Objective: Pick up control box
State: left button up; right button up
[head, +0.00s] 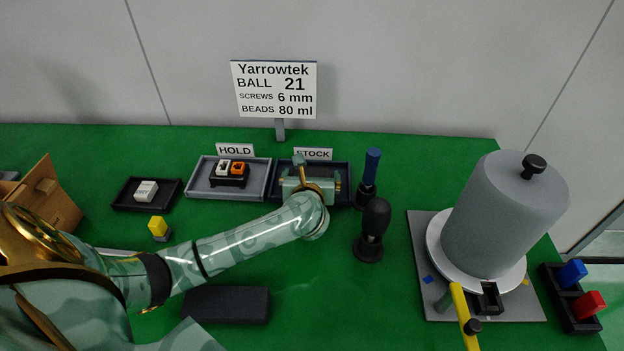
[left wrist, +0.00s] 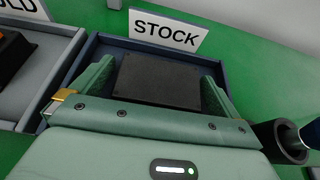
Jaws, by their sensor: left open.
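A flat black box (left wrist: 158,80), which I take to be the control box, lies in the dark blue STOCK tray (left wrist: 88,52). In the left wrist view it sits between the two green fingers of my left gripper (left wrist: 155,88), one on each side. The fingers are open, and I cannot tell whether either touches the box. In the head view my left gripper (head: 311,187) is over the STOCK tray (head: 345,170) and hides most of its inside, box included. My right gripper is in neither view.
A blue-handled tool (head: 371,165) and a black bulb-shaped tool (head: 374,220) stand close on the right. A large grey cylinder (head: 505,215) is farther right.

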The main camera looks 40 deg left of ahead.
pick_arm(q)
jog(key=c, duration=1)
jog(key=shift+o, duration=0.2)
